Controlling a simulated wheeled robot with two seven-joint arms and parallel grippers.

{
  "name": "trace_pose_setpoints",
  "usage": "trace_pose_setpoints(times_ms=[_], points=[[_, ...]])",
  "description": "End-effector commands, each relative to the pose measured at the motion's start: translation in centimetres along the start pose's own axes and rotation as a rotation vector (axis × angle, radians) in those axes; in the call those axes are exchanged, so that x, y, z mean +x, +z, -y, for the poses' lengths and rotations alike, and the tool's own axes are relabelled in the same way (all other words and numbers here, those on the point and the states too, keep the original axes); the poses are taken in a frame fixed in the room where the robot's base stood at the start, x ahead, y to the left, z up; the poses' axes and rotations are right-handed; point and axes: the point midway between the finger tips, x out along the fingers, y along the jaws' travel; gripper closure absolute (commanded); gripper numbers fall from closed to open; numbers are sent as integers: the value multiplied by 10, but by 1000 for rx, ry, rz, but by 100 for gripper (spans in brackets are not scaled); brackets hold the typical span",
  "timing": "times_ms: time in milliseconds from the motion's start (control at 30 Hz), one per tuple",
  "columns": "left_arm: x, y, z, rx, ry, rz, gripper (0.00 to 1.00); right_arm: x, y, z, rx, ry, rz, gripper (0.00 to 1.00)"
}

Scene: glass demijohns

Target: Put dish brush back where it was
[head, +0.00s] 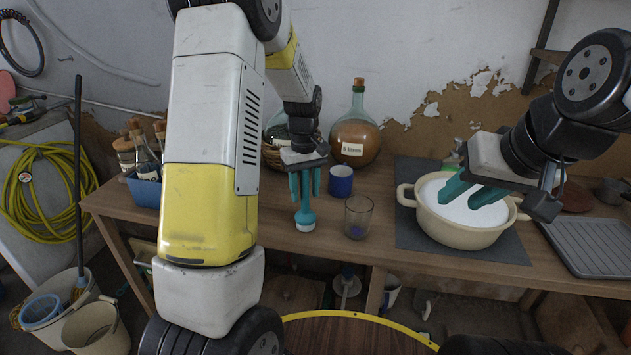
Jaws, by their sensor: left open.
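A teal dish brush (305,217) with a pale bristle end stands upright, bristles down, on the wooden table near its front edge. My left gripper (304,192) points down right over it, with its teal fingers apart on either side of the brush's upper part. Whether the fingers touch the handle cannot be made out, and the top of the handle is hidden by the gripper. My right gripper (456,203) is open and empty in view, above a cream pot (460,234) with white contents.
A blue mug (341,181) and a clear glass (358,217) stand close to the right of the brush. A corked demijohn (356,138) is behind them. The pot stands on a dark mat (412,236). A grey drying tray (590,246) lies at the right. Blue box (145,192) at the left.

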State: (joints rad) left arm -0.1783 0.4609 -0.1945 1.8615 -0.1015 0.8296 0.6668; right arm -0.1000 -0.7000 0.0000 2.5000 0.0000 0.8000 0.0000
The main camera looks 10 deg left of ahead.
Motion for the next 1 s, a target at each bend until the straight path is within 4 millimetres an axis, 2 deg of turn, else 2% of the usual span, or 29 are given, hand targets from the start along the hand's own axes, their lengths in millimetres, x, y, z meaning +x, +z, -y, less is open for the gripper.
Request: trace_pose_setpoints(times_ms=[167, 500, 767, 867, 1000], points=[[-24, -1, -1, 1, 4, -4, 57, 0, 0, 0, 0, 0, 0, 64], [-95, -1, -1, 1, 3, -3, 57, 0, 0, 0, 0, 0, 0, 64], [-122, 2, 1, 5, 7, -4, 57, 0, 0, 0, 0, 0, 0, 64], [-136, 11, 8, 34, 39, -17, 57, 0, 0, 0, 0, 0, 0, 64], [-166, 44, 30, 135, 128, -67, 57, 0, 0, 0, 0, 0, 0, 64]])
